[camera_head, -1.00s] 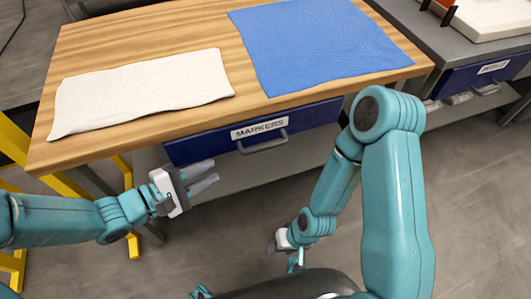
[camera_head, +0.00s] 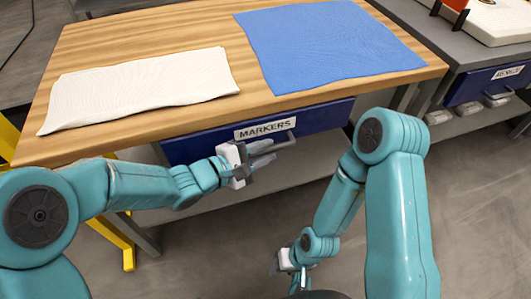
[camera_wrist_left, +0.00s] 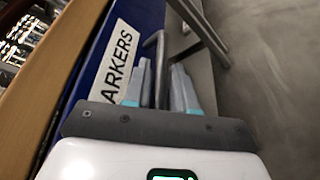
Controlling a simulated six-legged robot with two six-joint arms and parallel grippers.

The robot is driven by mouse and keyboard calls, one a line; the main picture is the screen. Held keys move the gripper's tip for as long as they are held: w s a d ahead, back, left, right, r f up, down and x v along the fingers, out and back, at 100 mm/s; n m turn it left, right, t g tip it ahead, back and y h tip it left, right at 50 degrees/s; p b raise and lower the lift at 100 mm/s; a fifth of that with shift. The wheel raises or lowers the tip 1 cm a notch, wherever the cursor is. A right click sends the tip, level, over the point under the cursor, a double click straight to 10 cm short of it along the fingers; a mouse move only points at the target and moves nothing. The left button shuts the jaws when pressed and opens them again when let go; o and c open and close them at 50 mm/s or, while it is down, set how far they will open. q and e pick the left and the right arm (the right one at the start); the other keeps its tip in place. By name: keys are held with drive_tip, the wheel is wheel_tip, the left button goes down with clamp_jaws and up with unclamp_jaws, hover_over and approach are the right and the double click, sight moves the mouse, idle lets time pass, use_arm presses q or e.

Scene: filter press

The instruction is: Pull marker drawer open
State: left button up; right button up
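The marker drawer (camera_head: 200,150) is a dark blue front under the wooden table, with a white MARKERS label (camera_head: 265,128). It looks shut. Its grey bar handle (camera_head: 291,141) is partly hidden behind my left fingers in the head view. My left gripper (camera_head: 263,154) is at the handle, fingers apart and pointing right along the drawer front. In the left wrist view the handle (camera_wrist_left: 158,55) runs into the gap between the two fingertips (camera_wrist_left: 160,80); I cannot tell whether they touch it. My right gripper (camera_head: 292,272) hangs low, away from the drawer, its fingers too small to read.
A cream cloth (camera_head: 140,88) and a blue cloth (camera_head: 325,45) lie on the wooden tabletop (camera_head: 110,135). A grey table (camera_head: 455,48) with another blue drawer (camera_head: 468,88) stands at the right. Yellow legs (camera_head: 125,240) are at the left. The floor before the drawer is clear.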

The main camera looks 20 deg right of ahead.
use_arm(q)
drive_tip(key=shift+w+d, duration=0.15)
drive_tip(key=shift+d, duration=0.25)
use_arm(e)
drive_tip(key=shift+f, duration=0.1)
